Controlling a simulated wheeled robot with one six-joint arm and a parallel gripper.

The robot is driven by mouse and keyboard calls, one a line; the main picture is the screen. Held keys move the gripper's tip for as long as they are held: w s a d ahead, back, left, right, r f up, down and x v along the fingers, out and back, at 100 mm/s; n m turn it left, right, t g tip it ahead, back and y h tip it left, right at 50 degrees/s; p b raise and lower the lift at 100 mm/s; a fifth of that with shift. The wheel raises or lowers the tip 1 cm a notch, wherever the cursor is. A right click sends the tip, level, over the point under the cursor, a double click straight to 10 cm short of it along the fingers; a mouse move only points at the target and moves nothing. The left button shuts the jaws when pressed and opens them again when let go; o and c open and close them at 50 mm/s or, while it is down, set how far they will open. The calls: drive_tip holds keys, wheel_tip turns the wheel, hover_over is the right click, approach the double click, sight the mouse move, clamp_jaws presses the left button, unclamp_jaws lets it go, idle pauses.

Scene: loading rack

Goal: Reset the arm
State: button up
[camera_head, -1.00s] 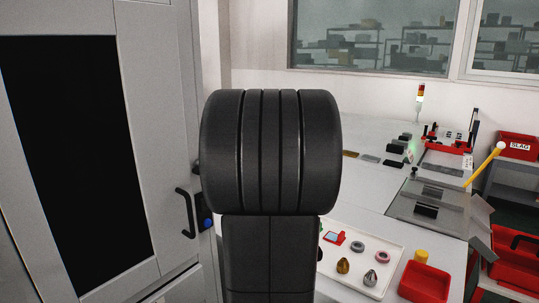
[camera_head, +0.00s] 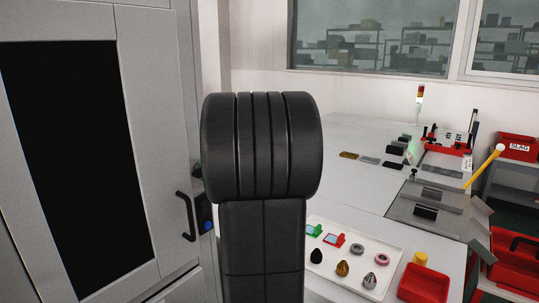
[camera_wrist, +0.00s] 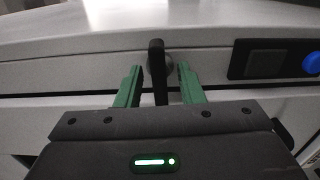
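In the wrist view my gripper (camera_wrist: 160,88) is open, with its two green fingers apart. The black door handle (camera_wrist: 157,70) shows between the fingers, with a visible gap on each side; how deep it lies between them I cannot tell. In the head view my dark arm (camera_head: 262,150) stands upright in the middle and my gripper is not visible there. The machine door handle (camera_head: 187,215) shows just left of my arm.
A grey machine with a dark door window (camera_head: 75,150) stands at left. A blue button (camera_wrist: 312,63) is right of the handle. A white tray (camera_head: 325,270) with several small parts, a red bin (camera_head: 424,284) and a yellow cylinder (camera_head: 420,258) are on the table at right.

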drive_tip(key=b+v, duration=0.2)
drive_tip(key=v, duration=1.1)
drive_tip(key=p+x, duration=0.2)
drive_tip(key=x, duration=1.1)
drive_tip(key=shift+w+a, duration=0.15)
drive_tip(key=shift+a, duration=0.15)
drive_tip(key=shift+w+n+p, duration=0.1)
drive_tip(key=shift+n+p, duration=0.2)
drive_tip(key=shift+d+r+n, duration=0.1)
drive_tip(key=shift+n, duration=0.6)
drive_tip(key=shift+n+p, duration=0.8)
drive_tip(key=shift+n, duration=0.2)
drive_tip(key=s+d+m+b, duration=0.2)
drive_tip(key=s+d+b, duration=0.1)
drive_tip(key=s+d, duration=0.5)
drive_tip(key=shift+s+d, duration=0.15)
drive_tip(key=shift+d, duration=1.2)
